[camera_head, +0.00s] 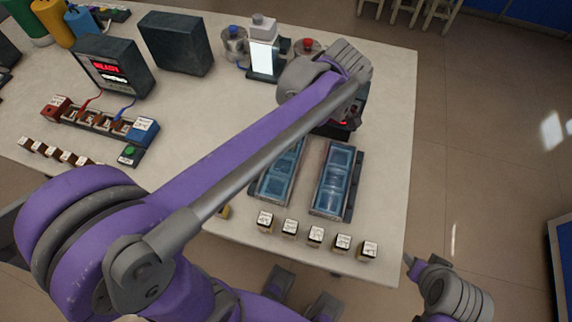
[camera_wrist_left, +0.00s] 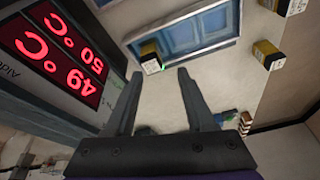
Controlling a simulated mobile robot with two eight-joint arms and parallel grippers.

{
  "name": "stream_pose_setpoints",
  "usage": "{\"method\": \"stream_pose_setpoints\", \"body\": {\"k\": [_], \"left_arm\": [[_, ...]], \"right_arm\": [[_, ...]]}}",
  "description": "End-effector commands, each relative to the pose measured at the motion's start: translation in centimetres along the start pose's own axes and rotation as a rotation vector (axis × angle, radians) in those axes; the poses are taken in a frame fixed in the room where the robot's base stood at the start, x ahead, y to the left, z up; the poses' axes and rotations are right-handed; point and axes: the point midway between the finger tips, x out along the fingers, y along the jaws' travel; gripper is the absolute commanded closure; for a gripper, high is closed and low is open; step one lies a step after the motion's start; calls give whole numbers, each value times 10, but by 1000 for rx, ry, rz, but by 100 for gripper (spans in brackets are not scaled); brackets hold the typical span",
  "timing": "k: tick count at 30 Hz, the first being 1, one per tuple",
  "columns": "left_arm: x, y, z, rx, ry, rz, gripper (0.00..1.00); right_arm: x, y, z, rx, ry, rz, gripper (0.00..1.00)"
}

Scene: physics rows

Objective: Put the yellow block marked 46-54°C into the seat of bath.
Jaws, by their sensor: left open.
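In the left wrist view my left gripper (camera_wrist_left: 158,92) is open, its two fingers apart. A small yellow block (camera_wrist_left: 150,56) with a white label lies ahead of the fingertips, beside a blue-windowed tray (camera_wrist_left: 185,32); a tiny green spot shows near it. I cannot read its label or tell whether it sits in a seat. A dark unit (camera_wrist_left: 62,48) with red readings 50°C and 49°C stands at left. In the head view my left forearm hides this gripper and the block. My right gripper (camera_head: 412,264) shows only partly, beyond the table's front right corner.
Several small labelled blocks (camera_head: 315,237) line the front table edge. Two blue-windowed trays (camera_head: 334,180) lie behind them. A display box (camera_head: 112,66), a terminal strip (camera_head: 97,121) and a dark box (camera_head: 175,43) stand at left. Bare tabletop (camera_head: 385,110) shows at right.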

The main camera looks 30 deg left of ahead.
Motion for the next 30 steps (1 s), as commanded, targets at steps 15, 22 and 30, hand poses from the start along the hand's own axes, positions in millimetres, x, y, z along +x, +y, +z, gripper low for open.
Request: {"method": "stream_pose_setpoints", "body": {"k": [15, 22, 30], "left_arm": [[54, -122, 45, 1146, 39, 477, 45], [69, -140, 56, 1359, 135, 569, 45], [70, -141, 57, 1381, 146, 576, 45]], "right_arm": [[0, 0, 0, 0, 0, 0, 50], [0, 0, 0, 0, 0, 0, 50], [0, 0, 0, 0, 0, 0, 50]]}}
